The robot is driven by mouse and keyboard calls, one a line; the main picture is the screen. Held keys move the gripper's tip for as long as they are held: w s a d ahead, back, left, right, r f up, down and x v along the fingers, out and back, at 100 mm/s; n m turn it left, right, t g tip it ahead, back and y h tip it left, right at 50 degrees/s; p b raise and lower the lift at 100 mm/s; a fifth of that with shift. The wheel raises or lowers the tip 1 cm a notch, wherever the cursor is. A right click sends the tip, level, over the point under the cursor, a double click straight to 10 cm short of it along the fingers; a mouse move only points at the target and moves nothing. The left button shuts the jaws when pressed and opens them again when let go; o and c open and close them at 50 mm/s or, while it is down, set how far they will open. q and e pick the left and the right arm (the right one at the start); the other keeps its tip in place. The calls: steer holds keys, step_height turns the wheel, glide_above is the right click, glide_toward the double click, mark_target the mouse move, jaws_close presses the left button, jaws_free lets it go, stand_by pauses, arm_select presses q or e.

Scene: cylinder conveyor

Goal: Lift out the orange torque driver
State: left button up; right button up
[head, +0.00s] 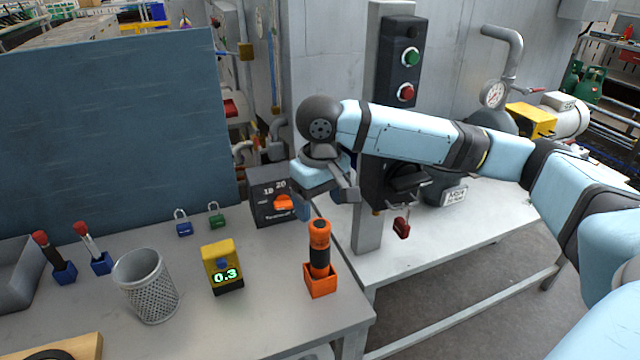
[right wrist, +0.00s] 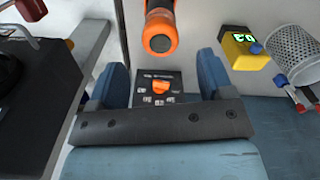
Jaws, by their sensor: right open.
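The orange torque driver (head: 319,236) has a black grip band and stands upright in a small orange holder (head: 321,286) near the table's right front edge. My right gripper (head: 325,196) is above and behind the driver in the head view, apart from it. In the right wrist view the gripper's two blue fingers (right wrist: 160,78) are spread with nothing between them. The driver's round orange end (right wrist: 160,42) shows just beyond the fingertips there. The holder is not clear in that view. My left gripper is not in view.
A yellow meter (head: 221,266) reading 0.3 and a mesh cup (head: 146,286) stand left of the driver. A dark box with an orange knob (head: 283,202) is behind it. A grey post with green and red buttons (head: 398,70) rises at the right.

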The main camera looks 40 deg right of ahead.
mark_target(320, 224)
step_height(320, 224, down, 8)
steer(key=shift+f+b, duration=0.1)
steer(key=shift+b, duration=0.25)
